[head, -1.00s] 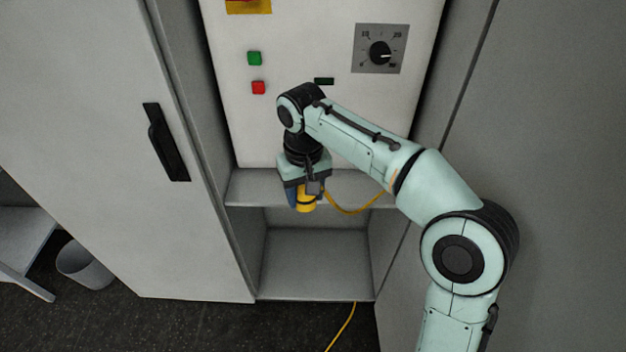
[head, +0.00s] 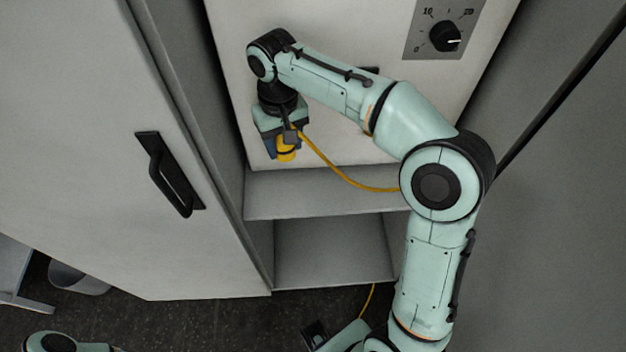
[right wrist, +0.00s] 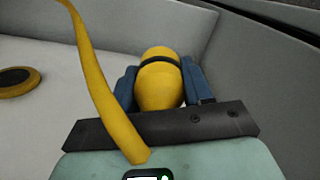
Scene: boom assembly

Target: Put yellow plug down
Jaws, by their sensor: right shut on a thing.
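The yellow plug (head: 286,155) is held in my right gripper (head: 285,150) in the head view. It appears in front of the lower left part of the white panel (head: 330,140), above the grey shelf (head: 320,195). In the right wrist view the plug (right wrist: 158,80), with a black band, sits between the two blue fingers of my right gripper (right wrist: 160,88). The yellow cable (head: 335,172) hangs from the gripper area and passes behind my right arm. My left gripper cannot be made out.
A cabinet door with a black handle (head: 170,175) stands at the left. A dial (head: 446,36) is at the panel's upper right. Below the shelf is an open compartment (head: 330,250). A yellow disc (right wrist: 14,82) shows in the right wrist view.

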